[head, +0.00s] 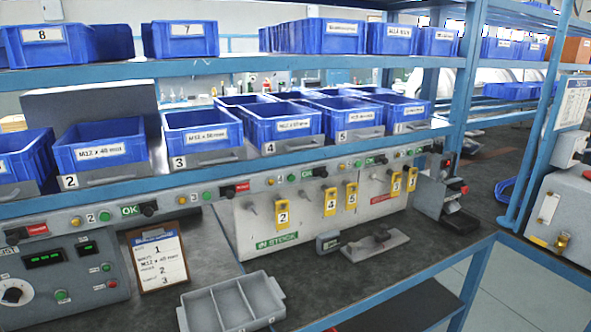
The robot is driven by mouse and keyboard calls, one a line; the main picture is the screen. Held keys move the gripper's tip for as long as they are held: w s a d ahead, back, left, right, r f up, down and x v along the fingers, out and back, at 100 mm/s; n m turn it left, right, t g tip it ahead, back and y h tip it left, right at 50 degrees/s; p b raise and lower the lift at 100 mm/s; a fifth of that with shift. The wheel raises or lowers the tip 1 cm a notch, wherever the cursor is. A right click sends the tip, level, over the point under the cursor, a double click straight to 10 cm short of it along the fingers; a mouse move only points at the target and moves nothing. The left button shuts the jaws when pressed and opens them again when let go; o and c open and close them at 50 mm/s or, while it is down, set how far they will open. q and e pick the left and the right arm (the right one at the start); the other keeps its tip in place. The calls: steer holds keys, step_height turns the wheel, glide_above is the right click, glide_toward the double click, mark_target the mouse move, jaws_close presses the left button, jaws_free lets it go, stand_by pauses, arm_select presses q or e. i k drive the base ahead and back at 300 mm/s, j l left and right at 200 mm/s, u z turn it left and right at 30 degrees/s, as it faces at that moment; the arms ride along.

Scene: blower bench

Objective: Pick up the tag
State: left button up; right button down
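Several yellow numbered tags hang in a row on the light grey front panel (305,208) below the lower shelf. Tag 2 (282,215) hangs at the left, apart from the others. Tag 4 (330,202) and tag 5 (351,196) hang close together near the middle. Two more yellow tags, a left one (396,186) and a right one (412,180), hang at the panel's right end; their numbers are too small to read surely. Neither of my grippers shows in the head view.
A grey divided tray (232,306) sits empty at the bench front. A clipboard (157,260) leans left of it, beside a control box (62,272). A grey fixture (375,243) lies below the tags. Blue bins (98,152) fill the shelves. A blue rail (400,284) crosses the front right.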

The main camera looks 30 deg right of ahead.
mark_target(395, 183)
steer(key=z, duration=1.55)
steer(key=i+l+z, duration=0.1)
steer(key=i+l, duration=0.05)
steer(key=i, duration=0.1)
